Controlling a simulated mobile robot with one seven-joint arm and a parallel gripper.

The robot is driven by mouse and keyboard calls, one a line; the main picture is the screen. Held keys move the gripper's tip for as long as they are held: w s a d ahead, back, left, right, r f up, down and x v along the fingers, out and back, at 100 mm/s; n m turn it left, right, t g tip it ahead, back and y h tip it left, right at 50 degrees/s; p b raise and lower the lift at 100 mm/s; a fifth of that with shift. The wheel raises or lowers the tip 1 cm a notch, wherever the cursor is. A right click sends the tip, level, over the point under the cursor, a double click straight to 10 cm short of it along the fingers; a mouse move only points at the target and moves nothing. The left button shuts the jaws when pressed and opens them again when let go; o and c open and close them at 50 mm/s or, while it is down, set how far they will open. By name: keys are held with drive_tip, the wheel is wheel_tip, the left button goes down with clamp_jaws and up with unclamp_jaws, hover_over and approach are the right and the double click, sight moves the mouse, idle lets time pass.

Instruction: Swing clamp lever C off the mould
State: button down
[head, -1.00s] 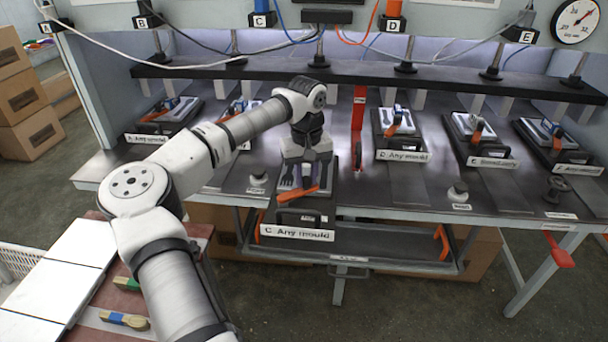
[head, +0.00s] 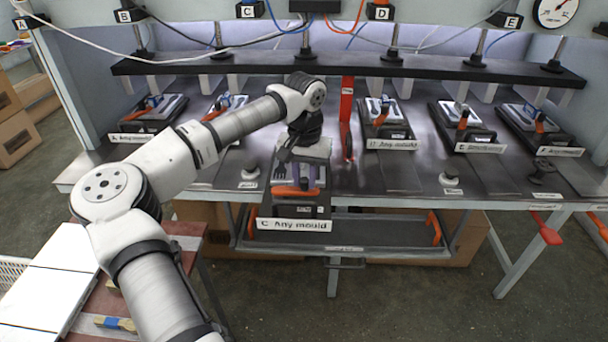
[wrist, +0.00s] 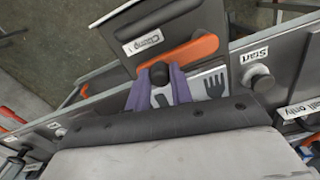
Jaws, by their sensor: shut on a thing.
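Clamp lever C (head: 291,191) is an orange bar lying crosswise in front of mould C (head: 282,157), a pale block with a fork shape. In the wrist view the lever (wrist: 195,50) runs from the pivot side to a black knob. My gripper (wrist: 158,76) has purple fingers shut around that knob. In the head view my gripper (head: 304,174) is partly hidden by my wrist, which also covers part of the mould. The fork recess (wrist: 213,85) shows uncovered beside the fingers in the wrist view.
A sign (head: 293,225) reading "C Any mould" hangs at the station's front. An upright red bar (head: 347,115) stands right of it. A Start button (wrist: 258,78) is close by. Other mould stations line the bench, with a black beam (head: 350,66) above.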

sight(305, 180)
drive_tip(key=shift+s+m, duration=0.2)
drive_tip(key=shift+m, duration=0.1)
drive_tip(key=c, duration=1.2)
unclamp_jaws()
drive_tip(key=shift+c, duration=0.2)
wheel_tip(305, 180, up, 14)
drive_tip(key=b, duration=0.2)
drive_tip(key=shift+f, duration=0.1)
